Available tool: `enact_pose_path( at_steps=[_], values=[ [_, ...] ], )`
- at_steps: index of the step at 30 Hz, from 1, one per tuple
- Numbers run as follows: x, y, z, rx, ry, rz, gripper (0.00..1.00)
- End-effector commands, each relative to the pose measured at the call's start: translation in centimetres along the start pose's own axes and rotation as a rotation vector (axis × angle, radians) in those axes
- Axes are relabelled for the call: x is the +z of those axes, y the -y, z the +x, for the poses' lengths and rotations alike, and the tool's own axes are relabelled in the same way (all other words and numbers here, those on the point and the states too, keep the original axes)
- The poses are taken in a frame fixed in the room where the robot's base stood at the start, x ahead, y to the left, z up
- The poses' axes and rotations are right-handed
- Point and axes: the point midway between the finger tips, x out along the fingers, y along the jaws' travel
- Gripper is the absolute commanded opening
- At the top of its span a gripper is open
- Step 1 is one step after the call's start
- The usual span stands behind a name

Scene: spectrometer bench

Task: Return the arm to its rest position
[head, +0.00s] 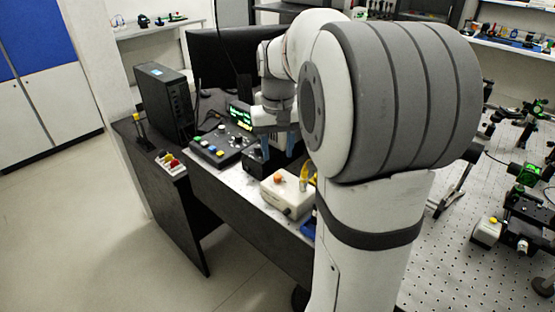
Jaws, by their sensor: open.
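My arm fills the middle and right of the head view, with a large grey and white joint close to the camera. My gripper (278,149) is beyond that joint, pointing down over the bench beside a small black box (258,160). Its jaws are open, and no object shows between them. The near arm joint hides part of the gripper's right side. I cannot tell whether a fingertip touches the box.
A control panel with coloured buttons (222,146) and a pale box with an orange knob (287,192) lie close to the gripper. A black computer tower (164,102) and monitor (225,58) stand behind. A perforated optical table (455,240) is at right. Floor at left is clear.

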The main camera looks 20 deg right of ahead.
Motion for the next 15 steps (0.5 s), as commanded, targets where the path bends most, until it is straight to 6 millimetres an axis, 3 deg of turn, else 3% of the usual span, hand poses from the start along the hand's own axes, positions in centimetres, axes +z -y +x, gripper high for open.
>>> enact_pose_path(
  at_steps=[15],
  values=[
    [0.01, 0.0, -0.7, 0.0, 0.0, 0.0, 0.41]
  ],
)
